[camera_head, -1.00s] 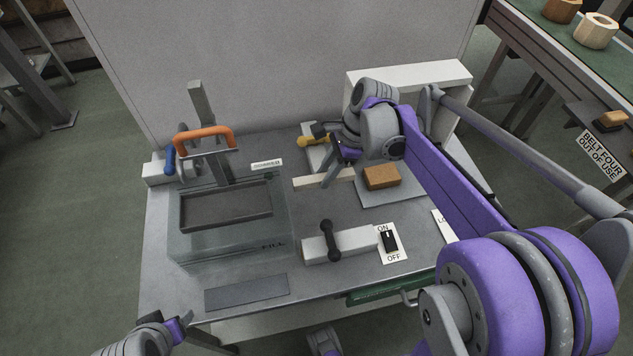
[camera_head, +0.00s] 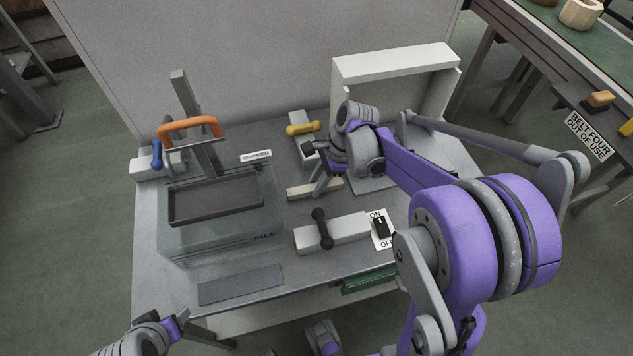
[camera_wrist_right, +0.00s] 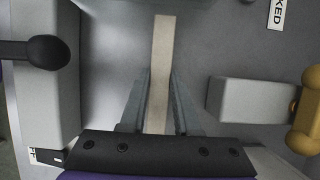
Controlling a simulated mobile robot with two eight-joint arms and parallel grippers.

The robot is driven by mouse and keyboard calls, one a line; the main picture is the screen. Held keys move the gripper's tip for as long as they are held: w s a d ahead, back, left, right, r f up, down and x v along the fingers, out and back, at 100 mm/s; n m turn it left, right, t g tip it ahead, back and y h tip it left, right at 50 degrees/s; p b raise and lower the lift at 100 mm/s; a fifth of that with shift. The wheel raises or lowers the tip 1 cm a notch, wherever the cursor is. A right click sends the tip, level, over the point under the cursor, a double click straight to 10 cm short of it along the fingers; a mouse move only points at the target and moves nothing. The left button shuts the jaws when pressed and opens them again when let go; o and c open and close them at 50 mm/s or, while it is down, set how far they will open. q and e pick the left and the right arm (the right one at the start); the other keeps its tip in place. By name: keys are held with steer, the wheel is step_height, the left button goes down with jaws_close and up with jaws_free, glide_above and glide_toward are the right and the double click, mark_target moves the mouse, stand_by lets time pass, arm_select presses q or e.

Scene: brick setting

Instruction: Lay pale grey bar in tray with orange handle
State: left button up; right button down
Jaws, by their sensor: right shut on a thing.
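The pale grey-beige bar (camera_head: 301,192) lies low over the middle of the bench, its left end showing beyond my right gripper (camera_head: 318,188). In the right wrist view the bar (camera_wrist_right: 163,60) runs lengthwise between the two fingers of my right gripper (camera_wrist_right: 157,100), which is shut on it. I cannot tell whether the bar touches the bench. The orange handle (camera_head: 190,125) stands above the tray's rear, by an upright post. My left gripper (camera_head: 172,330) is at the lower left, its jaws unclear.
A white block with a black lever (camera_head: 322,228) and an ON/OFF switch (camera_head: 380,227) stand in front of the bar. A yellow handle (camera_head: 303,128) is behind it, and a white open frame (camera_head: 395,65) at the back right. A dark plate (camera_head: 240,285) lies at the front.

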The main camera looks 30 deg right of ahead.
steer(key=c, duration=0.6)
jaws_free()
steer(key=shift+c, duration=0.2)
